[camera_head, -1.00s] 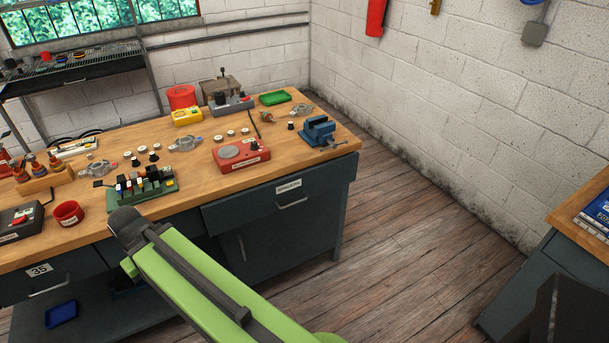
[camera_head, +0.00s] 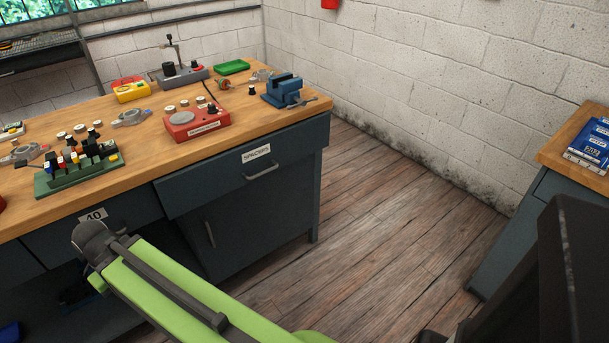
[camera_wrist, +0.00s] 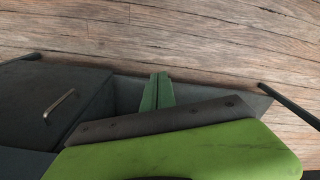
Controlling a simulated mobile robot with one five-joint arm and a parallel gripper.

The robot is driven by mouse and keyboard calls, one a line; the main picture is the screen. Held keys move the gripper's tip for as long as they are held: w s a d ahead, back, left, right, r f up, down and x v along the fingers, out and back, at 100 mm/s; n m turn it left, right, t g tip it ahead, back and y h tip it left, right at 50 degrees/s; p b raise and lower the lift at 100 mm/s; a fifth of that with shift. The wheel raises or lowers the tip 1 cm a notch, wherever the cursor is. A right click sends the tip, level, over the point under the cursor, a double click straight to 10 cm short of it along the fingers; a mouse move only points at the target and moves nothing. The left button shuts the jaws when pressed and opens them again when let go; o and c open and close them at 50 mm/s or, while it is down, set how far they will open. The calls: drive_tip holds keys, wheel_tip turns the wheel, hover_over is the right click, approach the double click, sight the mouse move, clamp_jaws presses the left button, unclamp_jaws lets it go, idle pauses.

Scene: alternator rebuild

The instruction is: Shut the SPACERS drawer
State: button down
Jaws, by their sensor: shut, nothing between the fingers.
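The SPACERS drawer (camera_head: 215,181) is the wide dark grey front under the right end of the workbench. It has a white label and a bar handle (camera_head: 262,172). Its front stands a little proud of the cabinet below; I cannot tell exactly how far it is open. My gripper (camera_wrist: 157,88) shows only in the wrist view, where its green fingers are together and empty. They are over dark grey surfaces, with plank floor beyond. I cannot tell whether they touch anything. In the head view my green arm link is in front of the bench, left of the drawer.
The wooden bench (camera_head: 145,164) carries a red device (camera_head: 197,123), a blue vise (camera_head: 284,91) and a green rack (camera_head: 79,172). A drawer marked 40 (camera_head: 125,214) is to the left. Another bench (camera_head: 550,150) is at right. The plank floor (camera_head: 370,220) between them is clear.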

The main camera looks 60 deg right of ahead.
sight(300, 145)
drive_tip(key=w+d+f+m+t+y+b, duration=0.1)
drive_tip(key=d+f+m+b, duration=0.15)
drive_tip(key=f+b, duration=0.45)
drive_tip(key=w+d+f+m+y+b, duration=0.1)
drive_tip(key=d+f+b, duration=0.2)
drive_tip(key=f+b, duration=0.35)
drive_tip(key=s+d+r+m+t+y+p, duration=0.1)
drive_tip(key=d+r+m+t, duration=0.25)
drive_tip(key=d+m, duration=0.7)
drive_tip(key=d+r+m+t+y, duration=0.1)
drive_tip(key=d+r+m+t, duration=0.4)
drive_tip(key=d, duration=1.1)
drive_tip(key=s+d+r+m+t+h, duration=0.25)
drive_tip(key=s+d+m, duration=0.35)
drive_tip(key=d, duration=0.4)
drive_tip(key=s+d+r+m+t+h, duration=0.2)
drive_tip(key=s+d+r+m, duration=0.2)
drive_tip(key=s+d+m, duration=0.5)
drive_tip(key=s+d+r+m+t+h, duration=0.1)
drive_tip(key=s+d+r+m+h, duration=0.2)
drive_tip(key=s+d, duration=0.4)
drive_tip(key=s+d+r+m+t+h, duration=0.1)
drive_tip(key=s+d+r+m+h, duration=0.25)
drive_tip(key=s+d, duration=0.25)
drive_tip(key=x, duration=1.4)
drive_tip(key=shift+r, duration=0.15)
drive_tip(key=shift+d, duration=0.1)
